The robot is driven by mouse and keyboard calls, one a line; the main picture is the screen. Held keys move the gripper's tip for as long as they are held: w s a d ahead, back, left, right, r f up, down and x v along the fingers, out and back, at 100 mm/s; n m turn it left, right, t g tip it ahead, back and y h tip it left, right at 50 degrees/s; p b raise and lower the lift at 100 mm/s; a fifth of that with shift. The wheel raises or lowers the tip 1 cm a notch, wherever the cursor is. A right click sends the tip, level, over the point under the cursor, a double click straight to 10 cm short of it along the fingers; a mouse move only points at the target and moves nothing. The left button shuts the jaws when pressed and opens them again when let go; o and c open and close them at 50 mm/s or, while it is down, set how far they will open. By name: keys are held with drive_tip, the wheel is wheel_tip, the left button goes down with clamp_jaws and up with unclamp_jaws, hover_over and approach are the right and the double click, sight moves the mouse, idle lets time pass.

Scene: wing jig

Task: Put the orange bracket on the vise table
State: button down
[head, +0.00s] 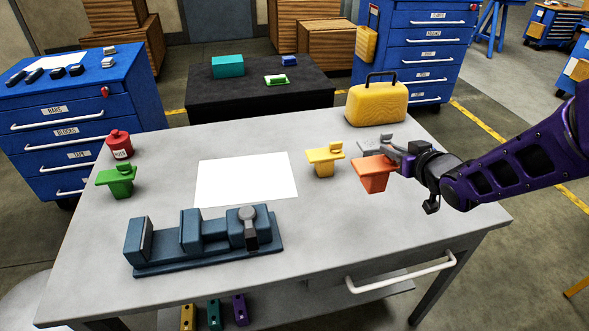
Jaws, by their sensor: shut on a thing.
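The orange bracket (374,176) is at the right part of the grey table (330,228). My gripper (397,163) is shut on it, coming in from the right. I cannot tell whether the bracket touches the tabletop or hangs just above it. A dark blue vise (205,240) sits at the front left of the same table. A white sheet (246,179) lies flat in the middle of the table.
A yellow bracket (325,159) stands close left of the orange one, and a grey bracket (376,142) is just behind it. A yellow case (377,104) is at the back right. The front right tabletop is clear.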

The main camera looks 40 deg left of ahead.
drive_tip(key=shift+w+d, duration=0.15)
wheel_tip(320, 180, down, 10)
drive_tip(key=b, duration=0.2)
idle(0.4)
drive_tip(key=shift+f, duration=0.2)
drive_tip(key=c, duration=0.9)
unclamp_jaws()
drive_tip(key=shift+r, duration=0.15)
